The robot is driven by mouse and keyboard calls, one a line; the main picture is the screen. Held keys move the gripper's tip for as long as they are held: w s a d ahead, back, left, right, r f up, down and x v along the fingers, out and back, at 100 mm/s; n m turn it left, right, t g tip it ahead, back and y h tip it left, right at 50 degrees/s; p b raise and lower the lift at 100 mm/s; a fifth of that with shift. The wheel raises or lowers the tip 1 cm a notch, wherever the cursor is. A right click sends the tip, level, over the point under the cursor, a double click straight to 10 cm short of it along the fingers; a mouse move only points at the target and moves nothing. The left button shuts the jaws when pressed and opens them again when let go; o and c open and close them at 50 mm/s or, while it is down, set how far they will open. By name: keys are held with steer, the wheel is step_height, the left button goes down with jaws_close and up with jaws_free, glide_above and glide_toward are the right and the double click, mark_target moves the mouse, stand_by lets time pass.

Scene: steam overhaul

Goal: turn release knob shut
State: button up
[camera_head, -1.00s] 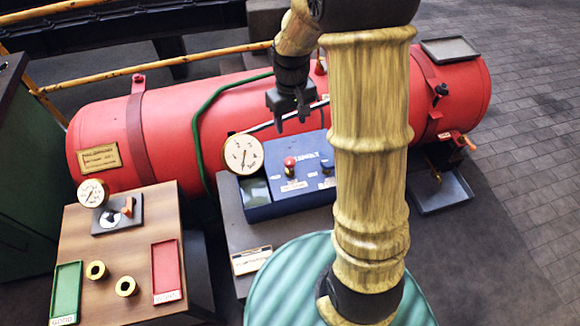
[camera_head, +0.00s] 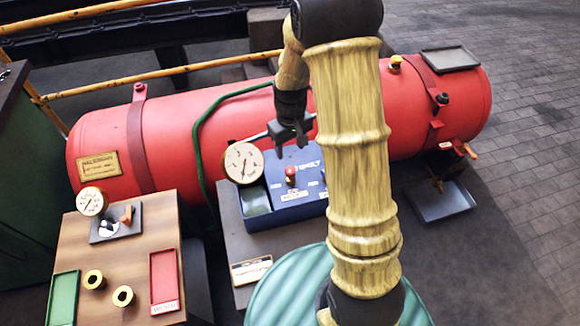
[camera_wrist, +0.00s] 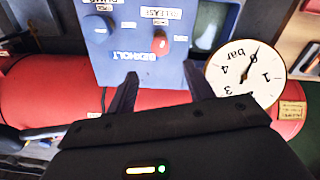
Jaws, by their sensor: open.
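The release knob (camera_head: 290,171) is a small red knob on the sloped top of a blue panel box (camera_head: 310,211). In the wrist view the red knob (camera_wrist: 160,42) stands beside an upside-down RELEASE label (camera_wrist: 160,14), just beyond my fingertips. A blue knob (camera_wrist: 97,28) is to its left there. My gripper (camera_head: 290,146) is open and empty, pointing down above the panel's back edge. In the wrist view its two fingers (camera_wrist: 163,79) are spread and apart from the knob. How far the knob is turned is hard to tell.
A white dial gauge (camera_head: 243,162) stands at the panel's left edge, close to my gripper. A red boiler (camera_head: 225,125) lies behind, with a green pipe (camera_head: 200,150) along it. A wooden bench (camera_head: 130,255) is at left. A grey tray (camera_head: 440,200) lies at right.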

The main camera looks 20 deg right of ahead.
mark_target(290, 169)
step_height(290, 169, down, 10)
stand_by(0.4)
steer(key=c, duration=1)
